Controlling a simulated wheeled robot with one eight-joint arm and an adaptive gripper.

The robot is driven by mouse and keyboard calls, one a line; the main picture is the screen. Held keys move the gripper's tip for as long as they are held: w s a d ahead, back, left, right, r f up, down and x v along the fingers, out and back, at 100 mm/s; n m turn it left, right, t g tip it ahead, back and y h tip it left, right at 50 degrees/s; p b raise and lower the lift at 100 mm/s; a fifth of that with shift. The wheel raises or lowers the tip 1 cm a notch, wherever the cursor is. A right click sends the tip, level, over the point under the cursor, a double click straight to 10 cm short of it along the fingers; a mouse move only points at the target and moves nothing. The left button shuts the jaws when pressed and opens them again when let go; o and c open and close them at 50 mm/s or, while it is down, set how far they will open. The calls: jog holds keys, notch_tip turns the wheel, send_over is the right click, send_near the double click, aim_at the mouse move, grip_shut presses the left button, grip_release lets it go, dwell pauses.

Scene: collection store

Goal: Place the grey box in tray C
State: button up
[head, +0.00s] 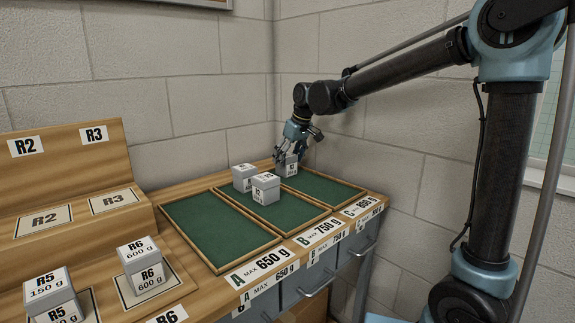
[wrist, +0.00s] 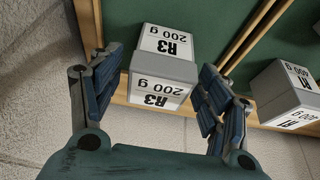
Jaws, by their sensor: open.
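A grey box labelled R3, 200 g (wrist: 163,68), stands on the green lining of tray C (head: 325,187), at its far end. The same grey box shows partly in the head view (head: 288,169). My gripper (head: 290,154) is at this box, with its fingers open on either side of it.
Tray B (head: 293,223) holds two grey boxes, a rear one (head: 242,178) and a front one (head: 266,188). Tray A (head: 217,230) is empty. Boxes R5 (head: 50,295) and R6 (head: 141,265) stand on the stepped rack at left. Walls stand close behind the trays.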

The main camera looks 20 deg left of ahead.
jog(key=v, duration=0.9)
jog(key=shift+s+r, duration=0.15)
